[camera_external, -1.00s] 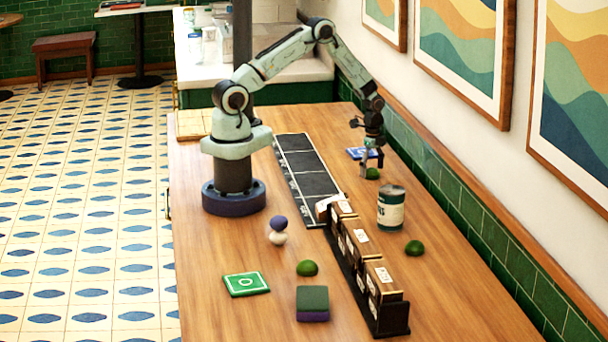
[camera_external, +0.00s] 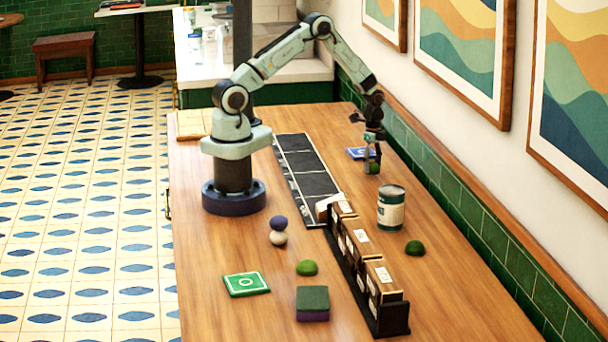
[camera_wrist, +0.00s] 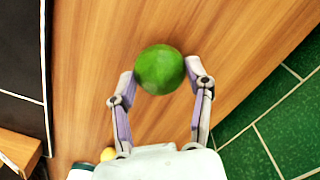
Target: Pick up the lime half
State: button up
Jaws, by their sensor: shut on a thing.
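A green lime half (camera_wrist: 160,70) is between my gripper's fingertips in the wrist view, its rounded green side facing the camera. In the external view the lime half (camera_external: 372,168) shows small between the fingers, at the far right of the table, at or just above the wood. My gripper (camera_external: 371,164) points down and is shut on it. The gripper (camera_wrist: 161,84) in the wrist view has a finger on each side of the lime. Two more green rounded pieces lie on the table, one (camera_external: 307,268) in the front middle and one (camera_external: 414,248) to the right.
A blue card (camera_external: 358,153) lies beside the gripper. A can (camera_external: 391,208) stands nearer the camera. A dark rack with boxes (camera_external: 392,318) and a black panelled strip (camera_external: 308,176) run along the middle. A green tile (camera_external: 246,284) and a green-topped block (camera_external: 313,304) lie in front.

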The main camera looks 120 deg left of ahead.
jog(key=s+d+r, duration=0.7)
jog(key=d+r, duration=0.4)
jog(key=m, duration=0.1)
send_over(355, 156)
jog(key=f, duration=0.7)
jog(key=shift+s+d+f, duration=0.15)
jog(key=shift+d, duration=0.1)
jog(key=shift+a+f, duration=0.35)
jog(key=shift+f, duration=0.75)
jog(key=shift+a+f, duration=0.1)
jog(key=shift+f, duration=0.8)
